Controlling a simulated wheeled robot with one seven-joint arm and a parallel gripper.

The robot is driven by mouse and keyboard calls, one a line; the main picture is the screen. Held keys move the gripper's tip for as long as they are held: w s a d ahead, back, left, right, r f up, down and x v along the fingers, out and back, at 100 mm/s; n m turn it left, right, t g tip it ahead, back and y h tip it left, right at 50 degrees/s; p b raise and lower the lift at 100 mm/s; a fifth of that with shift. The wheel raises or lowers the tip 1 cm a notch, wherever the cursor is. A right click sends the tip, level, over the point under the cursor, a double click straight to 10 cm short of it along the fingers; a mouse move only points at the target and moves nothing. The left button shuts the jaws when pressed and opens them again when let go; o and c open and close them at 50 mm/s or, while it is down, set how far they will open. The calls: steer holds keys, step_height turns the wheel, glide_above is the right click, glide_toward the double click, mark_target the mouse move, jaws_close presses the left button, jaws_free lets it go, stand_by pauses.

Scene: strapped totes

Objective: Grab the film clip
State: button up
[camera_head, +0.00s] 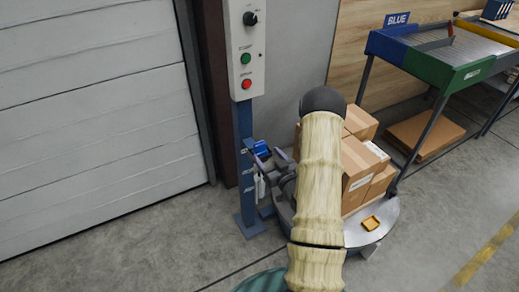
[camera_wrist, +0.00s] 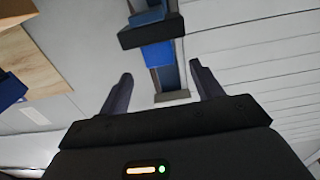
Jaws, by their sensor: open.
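A small blue block (camera_head: 261,148), which I take to be the film clip, sits on the side of the blue post (camera_head: 243,165) below the control panel. In the wrist view a blue piece (camera_wrist: 158,54) shows under a dark bar (camera_wrist: 151,31), in line with the gap between my fingers. My gripper (camera_head: 270,160) is open and empty, close to the post at the block's height. In the wrist view both fingers of my gripper (camera_wrist: 160,72) stand apart with nothing between them. My arm hides part of the area right of the post.
A grey panelled door (camera_head: 95,120) is at left. A blue and green rack (camera_head: 440,60) stands at right. Floor at left is clear.

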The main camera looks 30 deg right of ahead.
mark_target(261, 148)
steer(key=shift+w, duration=1.85)
steer(key=w, duration=0.5)
steer(key=shift+w+a+f, duration=0.1)
steer(key=shift+f, duration=0.15)
steer(key=c, duration=1.1)
